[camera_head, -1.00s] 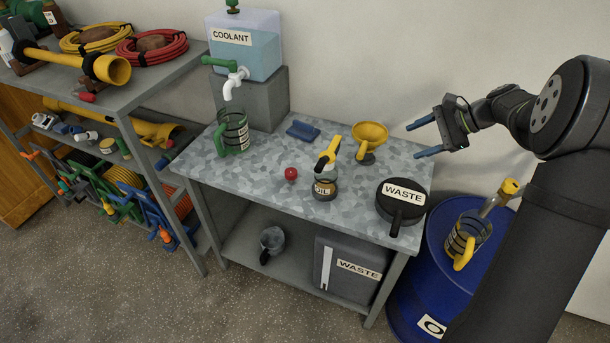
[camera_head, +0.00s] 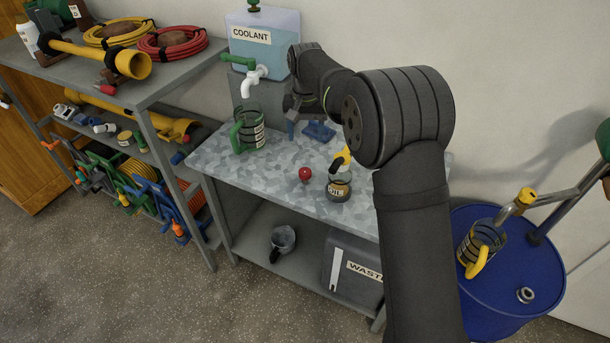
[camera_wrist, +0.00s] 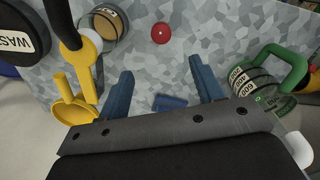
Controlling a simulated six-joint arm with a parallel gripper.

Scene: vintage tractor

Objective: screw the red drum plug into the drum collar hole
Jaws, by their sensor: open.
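The red drum plug (camera_head: 305,175) lies on the speckled grey tabletop, left of the oil jar, its round red top facing up. In the wrist view the plug (camera_wrist: 161,33) shows ahead of and roughly between my fingertips, apart from them. My gripper (camera_wrist: 161,68) is open and empty, its blue fingers spread. In the head view my gripper (camera_head: 304,131) is over the back of the table, behind the plug and partly hidden by my arm. The drum collar (camera_head: 525,295), a small metal ring, is on top of the blue drum (camera_head: 484,317) at the right.
A green-handled jug (camera_head: 249,130) stands to the left. A blue block (camera_wrist: 170,102) lies between my fingers in the wrist view.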

